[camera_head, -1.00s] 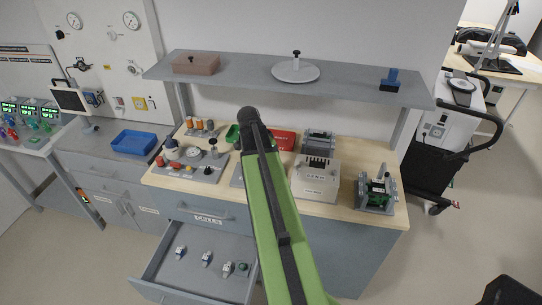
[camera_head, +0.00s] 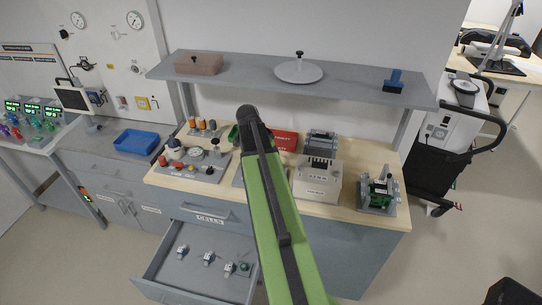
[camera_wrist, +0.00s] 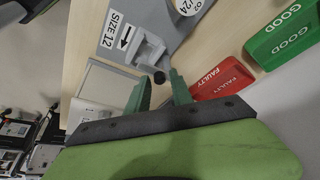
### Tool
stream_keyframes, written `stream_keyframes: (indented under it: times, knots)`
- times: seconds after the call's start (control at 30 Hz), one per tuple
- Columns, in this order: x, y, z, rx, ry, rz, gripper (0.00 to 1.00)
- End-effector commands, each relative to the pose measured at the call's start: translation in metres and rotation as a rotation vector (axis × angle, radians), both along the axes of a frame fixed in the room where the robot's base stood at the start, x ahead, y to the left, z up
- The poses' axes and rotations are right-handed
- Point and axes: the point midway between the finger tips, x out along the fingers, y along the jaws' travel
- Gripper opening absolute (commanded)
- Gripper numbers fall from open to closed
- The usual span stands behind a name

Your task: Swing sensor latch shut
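In the wrist view, a grey fixture (camera_wrist: 172,22) carries a "SIZE 12" label with an arrow. Beside the label is a pale grey latch-like part (camera_wrist: 149,52) with a small black knob (camera_wrist: 158,77) near it. I cannot tell for sure that this is the sensor latch, or whether it is shut. My gripper (camera_wrist: 158,86) is open, its two green fingers apart, with the black knob just beyond and between the tips in the picture. Contact cannot be told. In the head view, my green arm hides the gripper; a grey panel with knobs and a dial (camera_head: 180,172) lies left of it.
A drawer (camera_head: 187,283) is open below. A shelf (camera_head: 345,85) overhangs the bench.

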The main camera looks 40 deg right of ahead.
Motion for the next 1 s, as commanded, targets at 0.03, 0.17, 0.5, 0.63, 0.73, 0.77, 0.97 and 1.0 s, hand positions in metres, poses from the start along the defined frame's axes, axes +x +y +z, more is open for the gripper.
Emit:
stream_keyframes:
  times: [0.03,0.17,0.5,0.63,0.73,0.77,0.97,1.0]
  knots:
    - [0.000,0.000,0.000,0.000,0.000,0.000,0.35]
    - [0.000,0.000,0.000,-0.001,0.000,0.000,0.38]
    - [0.001,0.006,0.021,-0.001,0.001,0.001,0.38]
    - [0.003,0.016,0.052,-0.001,0.000,0.001,0.38]
    - [0.004,0.025,0.075,-0.001,0.000,0.002,0.38]
    - [0.005,0.028,0.082,-0.001,0.001,0.002,0.38]
    - [0.008,0.046,0.125,-0.001,0.001,0.002,0.38]
    - [0.009,0.049,0.133,-0.001,0.001,0.002,0.38]
